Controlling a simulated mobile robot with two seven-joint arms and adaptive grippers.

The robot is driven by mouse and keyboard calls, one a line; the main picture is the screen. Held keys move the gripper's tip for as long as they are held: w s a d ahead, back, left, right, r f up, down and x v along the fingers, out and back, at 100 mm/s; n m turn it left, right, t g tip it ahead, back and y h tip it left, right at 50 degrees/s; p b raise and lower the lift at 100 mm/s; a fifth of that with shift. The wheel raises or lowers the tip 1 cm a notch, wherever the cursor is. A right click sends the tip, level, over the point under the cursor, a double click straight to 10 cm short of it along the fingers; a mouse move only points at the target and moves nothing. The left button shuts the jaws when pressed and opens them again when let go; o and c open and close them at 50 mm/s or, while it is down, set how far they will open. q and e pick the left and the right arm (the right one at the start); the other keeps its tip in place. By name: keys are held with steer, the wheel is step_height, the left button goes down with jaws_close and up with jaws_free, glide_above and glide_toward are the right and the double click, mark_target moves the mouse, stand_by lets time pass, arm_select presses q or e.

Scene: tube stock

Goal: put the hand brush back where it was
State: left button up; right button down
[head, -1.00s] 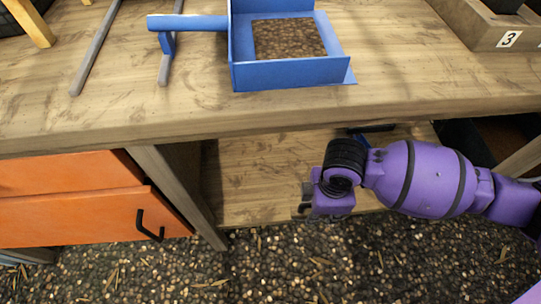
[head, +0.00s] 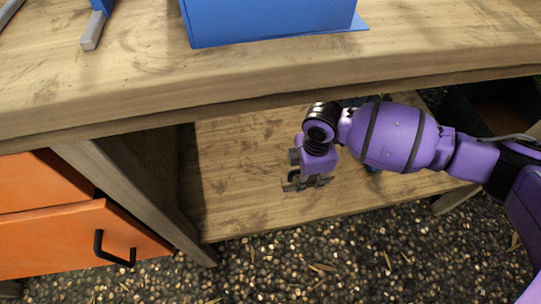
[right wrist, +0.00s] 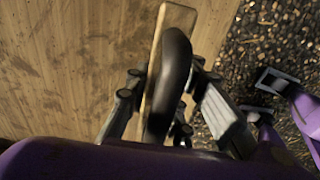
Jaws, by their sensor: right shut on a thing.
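My right gripper (head: 307,183) is above the bare front part of the lower shelf (head: 235,180), under the worktop. In the right wrist view the right gripper (right wrist: 158,105) is shut on the hand brush (right wrist: 172,65), which shows as a tan wooden-looking strip with a black curved part along it. No bristles can be made out. In the head view the brush is hardly visible at the gripper. I cannot tell whether it touches the shelf.
The worktop (head: 250,75) overhangs the shelf and carries a blue tray (head: 270,22). An orange drawer unit (head: 75,235) and a wooden leg (head: 135,195) bound the shelf on the left. A dark container (head: 490,108) is at right. Gravel (head: 330,265) lies in front.

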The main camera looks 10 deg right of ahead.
mark_target(307, 183)
steer(key=shift+w+f, duration=0.2)
steer(key=shift+f, duration=0.15)
step_height(307, 183, down, 3)
steer(key=shift+w+d+f+b, duration=0.1)
steer(key=shift+w+f+b, duration=0.1)
steer(key=shift+b, duration=0.75)
steer(key=shift+r, duration=0.1)
steer(key=c, duration=1.9)
jaws_free()
steer(key=shift+f, duration=0.2)
steer(key=shift+c, duration=0.2)
steer(key=o, duration=0.4)
steer(key=shift+s, duration=0.1)
steer(key=shift+r, duration=0.15)
step_height(307, 183, up, 11)
steer(key=p, duration=0.5)
steer(key=shift+r, duration=0.55)
